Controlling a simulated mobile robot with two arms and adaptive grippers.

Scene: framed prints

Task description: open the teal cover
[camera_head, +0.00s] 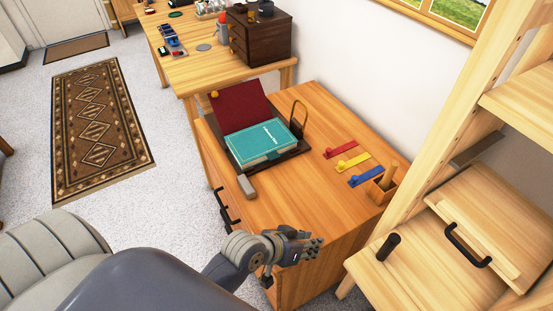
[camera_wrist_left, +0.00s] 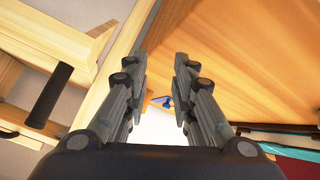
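The teal cover (camera_head: 262,141) lies flat and looks closed on a book that rests on a dark tray (camera_head: 285,154) on the wooden cabinet top. A dark red panel (camera_head: 240,106) leans up behind it. In the left wrist view, a strip of the teal cover (camera_wrist_left: 262,129) shows at the lower right edge. My left gripper (camera_head: 308,246) is over the cabinet's near end, apart from the book and to its lower right in the head view. Its fingers (camera_wrist_left: 160,75) are spread with nothing gripped. My right gripper is not in view.
Red (camera_head: 341,147), yellow (camera_head: 353,161) and blue (camera_head: 366,176) strips lie right of the book, by a small wooden holder (camera_head: 382,186). A grey block (camera_head: 246,186) lies at the cabinet's front edge. A wooden shelf unit (camera_head: 440,245) stands right. The near cabinet top is clear.

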